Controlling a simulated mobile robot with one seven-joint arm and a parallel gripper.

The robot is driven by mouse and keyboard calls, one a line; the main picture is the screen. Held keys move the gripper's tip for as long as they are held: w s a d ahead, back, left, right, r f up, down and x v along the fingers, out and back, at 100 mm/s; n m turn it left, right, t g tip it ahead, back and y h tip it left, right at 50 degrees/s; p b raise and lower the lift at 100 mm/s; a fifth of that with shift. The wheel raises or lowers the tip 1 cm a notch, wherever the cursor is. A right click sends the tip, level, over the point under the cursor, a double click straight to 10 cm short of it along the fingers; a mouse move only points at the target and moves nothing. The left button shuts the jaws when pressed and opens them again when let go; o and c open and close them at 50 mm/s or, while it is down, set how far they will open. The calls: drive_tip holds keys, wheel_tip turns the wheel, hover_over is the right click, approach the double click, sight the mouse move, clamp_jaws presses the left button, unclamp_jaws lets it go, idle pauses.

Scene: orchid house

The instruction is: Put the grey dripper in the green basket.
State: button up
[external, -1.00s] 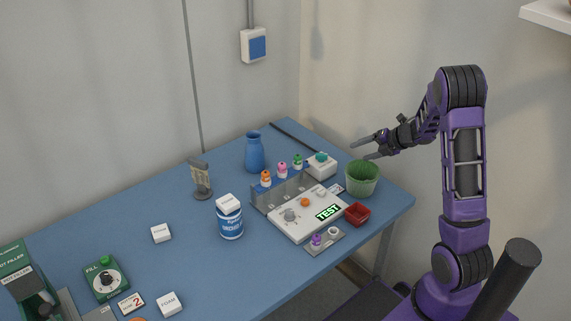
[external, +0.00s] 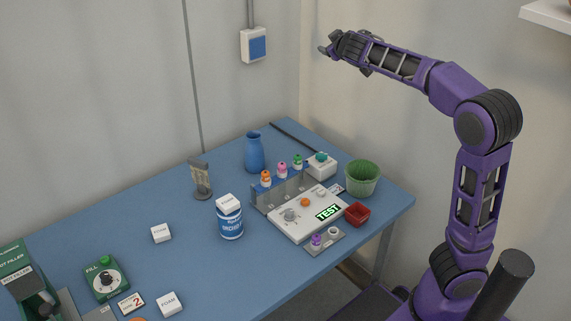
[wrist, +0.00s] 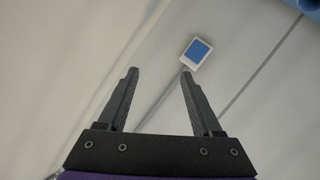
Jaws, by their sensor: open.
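The green basket (external: 362,179) stands at the right end of the blue table, behind a small red tray. Its inside bottom is hidden. I cannot surely pick out a grey dripper; a small pale grey-white piece (external: 333,232) sits beside a purple-topped one on the small grey plate at the table's front edge. My gripper (external: 326,47) is high above the table, in front of the wall, far from the basket. In the wrist view my gripper (wrist: 159,74) is open, with nothing between its fingers.
A white TEST board (external: 283,226) and a rack with several coloured-top bottles (external: 282,170) stand left of the basket. The red tray (external: 357,214) is close in front of it. A blue vase (external: 254,153) stands behind. A wall switch box (wrist: 197,52) shows in the wrist view.

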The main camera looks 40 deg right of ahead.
drive_tip(key=s+a+r+m+g+y+b, duration=0.1)
drive_tip(key=s+a+r+m+g+y, duration=0.2)
drive_tip(key=a+m, duration=0.7)
drive_tip(key=s+f+m+g+y, duration=0.1)
drive_tip(key=s+f+g+y, duration=0.1)
drive_tip(key=s+f, duration=0.3)
drive_tip(key=s+f+m+g+y, duration=0.1)
drive_tip(key=s+f+g, duration=0.15)
drive_tip(key=f, duration=0.55)
drive_tip(key=s+a+f+n+p, duration=0.1)
drive_tip(key=s+a+f+n, duration=0.1)
drive_tip(key=s, duration=0.6)
drive_tip(key=s+a+f+n+p, duration=0.1)
drive_tip(key=s+f+n, duration=0.3)
drive_tip(key=s, duration=0.4)
drive_tip(key=s+a+f+n+y+p, duration=0.1)
drive_tip(key=s+a+f+n, duration=0.2)
drive_tip(key=s+n, duration=0.2)
drive_tip(key=s, duration=0.2)
drive_tip(key=shift+s+a+f+p, duration=0.15)
drive_tip(key=shift+s+f+p, duration=0.05)
drive_tip(key=shift+s+p, duration=0.2)
